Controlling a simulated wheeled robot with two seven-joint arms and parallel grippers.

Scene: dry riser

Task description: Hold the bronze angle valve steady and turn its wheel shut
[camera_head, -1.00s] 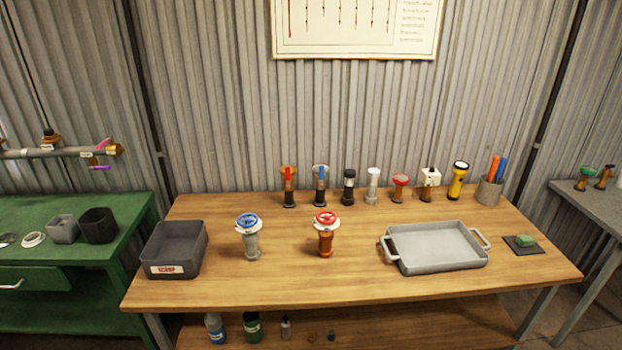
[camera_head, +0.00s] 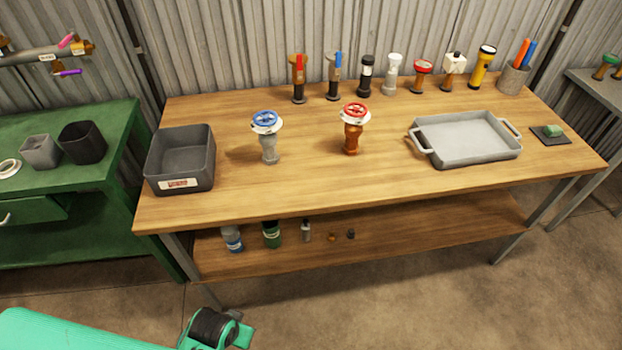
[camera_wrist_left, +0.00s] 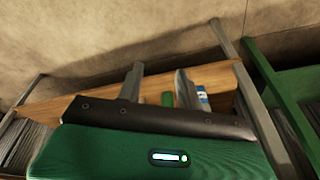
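The bronze angle valve (camera_head: 353,137) stands upright near the middle of the wooden table, with a red wheel (camera_head: 355,111) over a white collar on top. Nothing touches it. A similar grey valve (camera_head: 270,150) with a blue wheel stands to its left. My left arm enters the head view at the bottom left, well short of the table; its fingers do not show clearly there. In the left wrist view my left gripper (camera_wrist_left: 159,80) has its two fingers apart and nothing between them is held. My right gripper is in neither view.
On the wooden table (camera_head: 310,178), a dark bin (camera_head: 180,162) stands left and a grey tray (camera_head: 466,139) right. Several fittings and a yellow flashlight (camera_head: 482,67) line the back. Bottles stand on the lower shelf (camera_head: 420,228). The tabletop around the two valves is clear.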

